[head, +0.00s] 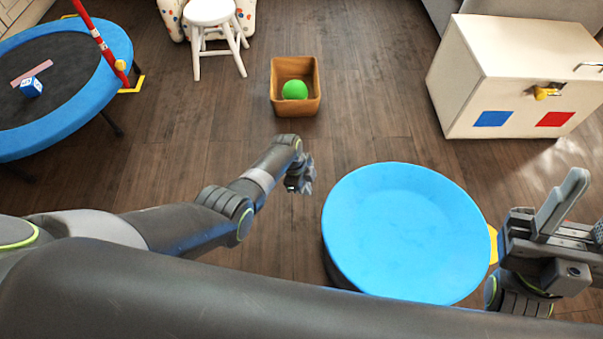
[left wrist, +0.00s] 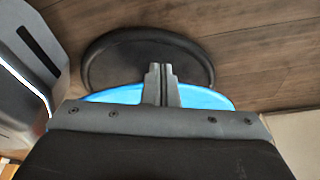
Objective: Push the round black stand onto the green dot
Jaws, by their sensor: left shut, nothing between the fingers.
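The round stand (head: 405,232) shows a broad blue top in the head view, with a dark side just visible at its lower left. In the left wrist view its round black part (left wrist: 120,60) lies beyond the fingertips, with a strip of blue beside it. My left gripper (head: 302,184) is shut and empty, low and just left of the stand. Its closed fingers (left wrist: 160,72) overlap the stand in the wrist view; I cannot tell if they touch. My right gripper (head: 565,215) is right of the stand. I see no green dot.
A yellow marking (head: 493,245) shows at the stand's right edge. A wooden box (head: 294,108) with a green ball (head: 295,89) stands behind. A cream cabinet (head: 480,85) is back right, a blue-rimmed trampoline (head: 60,130) left. Floor between box and stand is clear.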

